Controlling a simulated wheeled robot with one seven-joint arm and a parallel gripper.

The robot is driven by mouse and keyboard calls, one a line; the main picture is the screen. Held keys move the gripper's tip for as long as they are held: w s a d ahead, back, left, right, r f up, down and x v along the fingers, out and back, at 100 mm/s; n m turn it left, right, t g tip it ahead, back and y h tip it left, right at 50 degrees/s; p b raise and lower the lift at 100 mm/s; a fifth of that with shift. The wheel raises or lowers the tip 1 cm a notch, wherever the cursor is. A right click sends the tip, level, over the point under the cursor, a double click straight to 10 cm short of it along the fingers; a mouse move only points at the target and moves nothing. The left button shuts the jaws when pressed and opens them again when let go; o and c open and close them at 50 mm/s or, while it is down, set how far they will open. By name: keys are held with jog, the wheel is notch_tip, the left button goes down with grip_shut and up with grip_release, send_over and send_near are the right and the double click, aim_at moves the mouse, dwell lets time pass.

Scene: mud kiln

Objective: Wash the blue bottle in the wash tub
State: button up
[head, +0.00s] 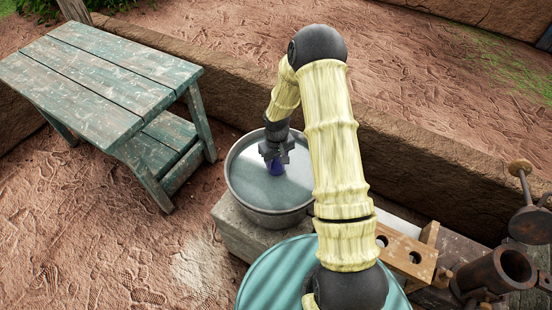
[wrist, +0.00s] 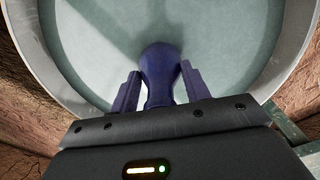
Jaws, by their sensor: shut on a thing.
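The blue bottle (head: 276,168) is at the wash tub, held by my gripper (head: 274,153). The wash tub (head: 234,190) is a round grey metal basin filled with greenish water. In the wrist view my gripper (wrist: 157,92) has its two fingers on either side of the dark blue bottle (wrist: 160,65), shut on it. The wash tub's rim (wrist: 30,50) curves around the water there. The bottle is over or in the water. I cannot tell how deep its lower end reaches.
The tub stands on a stone block (head: 236,238) beside a low mud wall (head: 410,155). A worn green wooden table (head: 100,80) stands at the left. A wooden rack with holes (head: 405,255) and a rusty metal cylinder (head: 495,272) are at the lower right.

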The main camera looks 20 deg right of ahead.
aim_at(283, 170)
jog(key=shift+a+f+b, duration=0.1)
jog(key=shift+f+b, duration=0.65)
jog(key=shift+f, duration=0.7)
jog(key=shift+w, duration=0.1)
jog(key=shift+w+a, duration=1)
jog(key=shift+a, duration=0.05)
jog(key=shift+s+d+p, duration=0.3)
jog(key=shift+s+d, duration=1.75)
jog(key=shift+d, duration=0.05)
